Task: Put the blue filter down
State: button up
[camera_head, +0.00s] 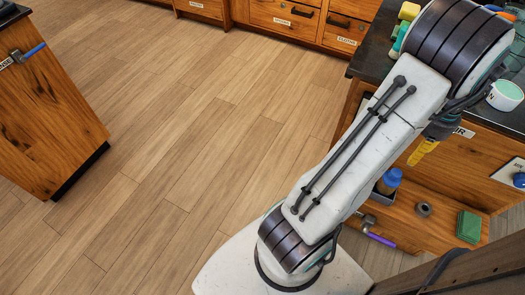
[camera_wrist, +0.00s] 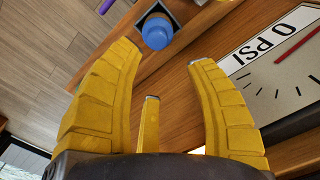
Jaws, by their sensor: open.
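The blue filter (camera_head: 389,181) looks like a blue rounded cylinder in a dark square holder (camera_head: 376,194) on the wooden surface below my arm. In the wrist view the blue filter (camera_wrist: 157,32) shows end-on just beyond my fingertips, with the dark holder around it. My gripper (camera_head: 423,152) has yellow fingers, partly hidden behind my arm in the head view. In the wrist view my gripper (camera_wrist: 163,58) is open, with its fingers spread and nothing between them. The filter is apart from the fingers. Its lower part is hidden in the holder.
A purple-handled tool (camera_head: 380,239), a dark ring (camera_head: 424,210) and a green block (camera_head: 468,226) lie near the holder. A white cup (camera_head: 505,95) stands on the dark counter above. A gauge panel (camera_wrist: 285,65) is close at right in the wrist view. The floor at left is clear.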

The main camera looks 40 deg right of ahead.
jog(key=w+a+r+n+h, duration=0.1)
jog(key=w+a+r+n, duration=0.3)
jog(key=w+a, duration=0.55)
jog(key=w+a+r+n, duration=0.4)
jog(key=w+a+n, duration=0.15)
jog(key=w, duration=0.65)
jog(key=a+r+n+t, duration=0.2)
jog(key=a+n, duration=0.7)
jog(key=a, duration=1.6)
jog(key=shift+s+n+t+y, duration=0.35)
jog(key=shift+s+t+y, duration=0.05)
jog(key=shift+s, duration=0.05)
jog(key=w+p+v, duration=0.2)
jog(key=p+v, duration=0.8)
jog(key=v, duration=0.1)
jog(key=shift+w+d+r+t, duration=0.15)
jog(key=shift+w+r+t, duration=0.1)
jog(key=shift+r+t, duration=0.1)
